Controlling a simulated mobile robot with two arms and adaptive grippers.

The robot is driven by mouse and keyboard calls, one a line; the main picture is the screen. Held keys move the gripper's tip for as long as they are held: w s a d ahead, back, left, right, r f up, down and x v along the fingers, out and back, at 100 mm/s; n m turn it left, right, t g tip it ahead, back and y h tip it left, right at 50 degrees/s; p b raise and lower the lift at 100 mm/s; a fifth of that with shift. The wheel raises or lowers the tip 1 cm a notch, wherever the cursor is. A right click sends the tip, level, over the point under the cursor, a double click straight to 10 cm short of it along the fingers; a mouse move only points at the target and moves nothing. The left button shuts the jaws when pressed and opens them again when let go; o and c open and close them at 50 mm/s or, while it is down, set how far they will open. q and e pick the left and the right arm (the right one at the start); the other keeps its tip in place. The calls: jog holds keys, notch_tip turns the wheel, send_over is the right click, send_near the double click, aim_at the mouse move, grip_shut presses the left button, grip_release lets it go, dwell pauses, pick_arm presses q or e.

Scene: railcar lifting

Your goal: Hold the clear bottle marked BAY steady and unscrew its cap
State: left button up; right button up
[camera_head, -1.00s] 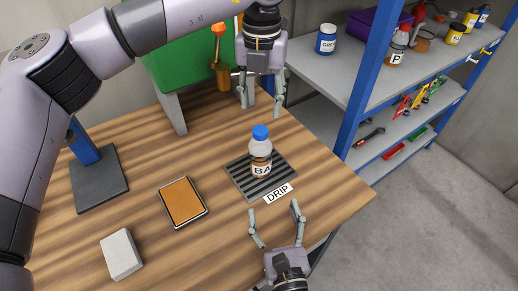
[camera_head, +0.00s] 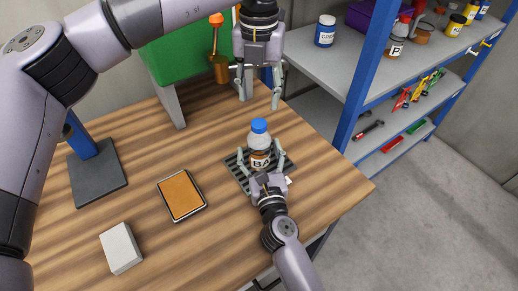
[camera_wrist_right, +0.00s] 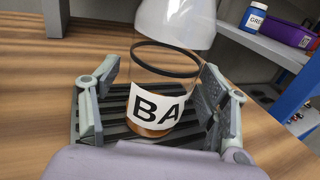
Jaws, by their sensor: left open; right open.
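The clear bottle (camera_head: 259,148) with a blue cap (camera_head: 259,126) and a white label stands upright on a dark slatted drip mat (camera_head: 237,172). Its brown contents show in the right wrist view, where the bottle (camera_wrist_right: 165,70) stands between my right fingers, its cap out of frame. The label's visible letters read BA. My right gripper (camera_head: 261,163) is open around the bottle's lower part, with a gap visible at its left finger. My left gripper (camera_head: 260,98) is open and empty, above and behind the cap. The DRIP label is mostly hidden by my right gripper.
An orange pad in a tray (camera_head: 181,195) and a pale block (camera_head: 120,248) lie on the wooden table at left. A blue post on a dark base (camera_head: 97,180) stands far left. A shelf (camera_head: 335,65) with bottles and tools is at right.

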jog(key=shift+c, duration=0.5)
grip_shut()
dwell(0.5)
